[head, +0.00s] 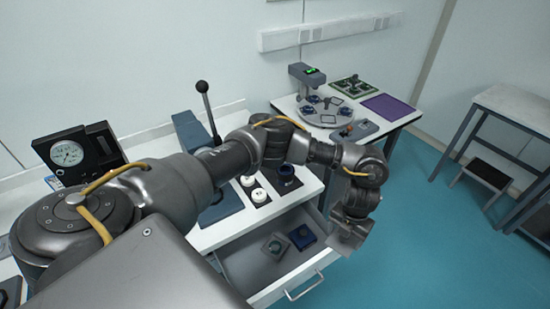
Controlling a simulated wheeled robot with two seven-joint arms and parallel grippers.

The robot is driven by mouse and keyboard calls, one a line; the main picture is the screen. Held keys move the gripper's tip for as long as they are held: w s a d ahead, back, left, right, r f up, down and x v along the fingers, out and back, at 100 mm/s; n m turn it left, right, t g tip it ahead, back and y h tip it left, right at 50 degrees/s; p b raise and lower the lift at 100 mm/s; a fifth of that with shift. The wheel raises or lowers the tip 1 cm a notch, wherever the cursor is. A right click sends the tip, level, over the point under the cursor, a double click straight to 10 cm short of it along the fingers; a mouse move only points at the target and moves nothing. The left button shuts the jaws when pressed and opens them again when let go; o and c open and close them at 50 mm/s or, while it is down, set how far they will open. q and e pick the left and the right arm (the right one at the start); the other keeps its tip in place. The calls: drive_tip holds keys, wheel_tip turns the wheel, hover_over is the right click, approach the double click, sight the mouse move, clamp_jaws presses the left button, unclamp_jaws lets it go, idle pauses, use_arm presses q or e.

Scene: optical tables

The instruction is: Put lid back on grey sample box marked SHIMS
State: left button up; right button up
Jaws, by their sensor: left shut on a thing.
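My left gripper (347,234) hangs pointing down just right of the open drawer's front corner. It is shut on a small grey piece that blends with the fingers; I cannot tell for sure that it is the lid. In the drawer (241,267) lies a small grey box (275,246) with a round greenish thing in it. A blue box (303,236) with a dark round thing sits right beside it. No SHIMS marking is readable. My right gripper is not in view.
The drawer's handle (304,286) faces the front. White round pieces (259,196) and a dark blue ring-like part (286,178) stand on the bench above. A round platform (331,112) and a purple mat (391,107) are on the far table.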

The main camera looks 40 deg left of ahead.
use_arm(q)
drive_tip(key=s+a+f+n+p, duration=0.1)
drive_tip(key=s+a+f+n, duration=0.1)
drive_tip(key=a+f+n, duration=0.2)
drive_tip(key=s+a+f+n+p, duration=0.1)
drive_tip(key=s+a+f+n, duration=0.1)
drive_tip(key=a+n, duration=0.6)
drive_tip(key=s+a+f+n+p, duration=0.1)
drive_tip(key=s+a+f+n, duration=0.2)
drive_tip(key=a+f+n, duration=0.2)
drive_tip(key=a+n, duration=0.2)
drive_tip(key=a, duration=0.2)
drive_tip(key=shift+a+f, duration=0.15)
drive_tip(key=shift+f, duration=0.15)
drive_tip(key=shift+s, duration=0.1)
wheel_tip(320, 180, down, 5)
drive_tip(key=b, duration=0.4)
drive_tip(key=shift+r+b, duration=0.2)
drive_tip(key=shift+b, duration=0.2)
drive_tip(key=shift+f+b, duration=0.35)
drive_tip(key=shift+f, duration=0.5)
